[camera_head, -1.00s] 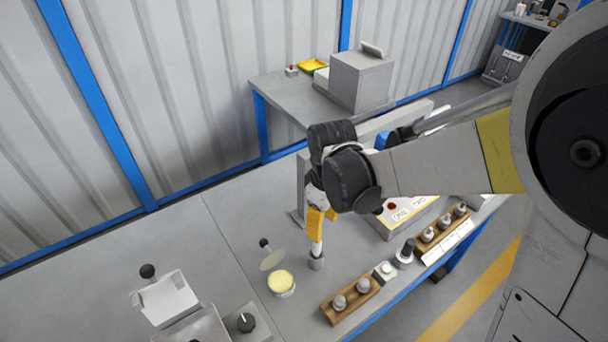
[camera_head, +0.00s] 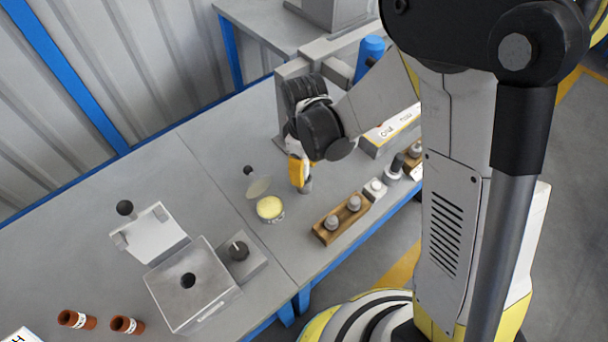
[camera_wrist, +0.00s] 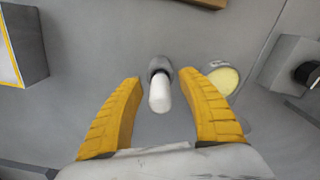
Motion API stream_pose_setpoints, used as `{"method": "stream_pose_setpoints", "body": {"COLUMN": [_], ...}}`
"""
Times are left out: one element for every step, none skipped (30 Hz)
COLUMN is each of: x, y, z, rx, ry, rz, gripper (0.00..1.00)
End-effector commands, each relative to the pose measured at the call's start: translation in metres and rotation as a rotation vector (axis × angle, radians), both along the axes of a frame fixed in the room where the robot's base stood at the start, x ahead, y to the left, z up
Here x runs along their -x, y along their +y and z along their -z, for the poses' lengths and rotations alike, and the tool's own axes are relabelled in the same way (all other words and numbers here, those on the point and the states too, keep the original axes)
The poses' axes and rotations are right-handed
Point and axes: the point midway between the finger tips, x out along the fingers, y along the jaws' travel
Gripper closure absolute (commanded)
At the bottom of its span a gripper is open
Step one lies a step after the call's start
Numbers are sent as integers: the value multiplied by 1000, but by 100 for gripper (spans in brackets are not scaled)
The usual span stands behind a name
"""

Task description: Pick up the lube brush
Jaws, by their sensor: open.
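The lube brush (camera_wrist: 158,97) shows in the wrist view as a white, round-ended handle standing in a small grey cup (camera_wrist: 160,64). My gripper (camera_wrist: 161,77) is open, with one yellow finger on each side of the handle and visible gaps to both. In the head view my gripper (camera_head: 299,175) points down over the grey cup (camera_head: 306,187), and its fingers mostly hide the brush. The bristle end is out of sight in the cup.
A tin of yellow grease (camera_head: 270,208) with a raised lid stands close beside the cup. A wooden block (camera_head: 340,220) with grey fittings is near the front edge.

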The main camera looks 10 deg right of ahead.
Motion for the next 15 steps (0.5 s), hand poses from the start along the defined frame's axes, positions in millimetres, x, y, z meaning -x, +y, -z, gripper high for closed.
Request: {"method": "stream_pose_setpoints", "body": {"x": [0,0,0,0,0,0,0,0,0,0,0,0,0,0,0], "y": [0,0,0,0,0,0,0,0,0,0,0,0,0,0,0], "z": [3,3,2,2,2,2,2,2,2,2,2,2,2,2,2], "rx": [0,0,0,0,0,0,0,0,0,0,0,0,0,0,0], "ry": [0,0,0,0,0,0,0,0,0,0,0,0,0,0,0], "rz": [0,0,0,0,0,0,0,0,0,0,0,0,0,0,0], "gripper": [54,54,54,54,54,54,58,68,80,89,98,100,100,100,100]}}
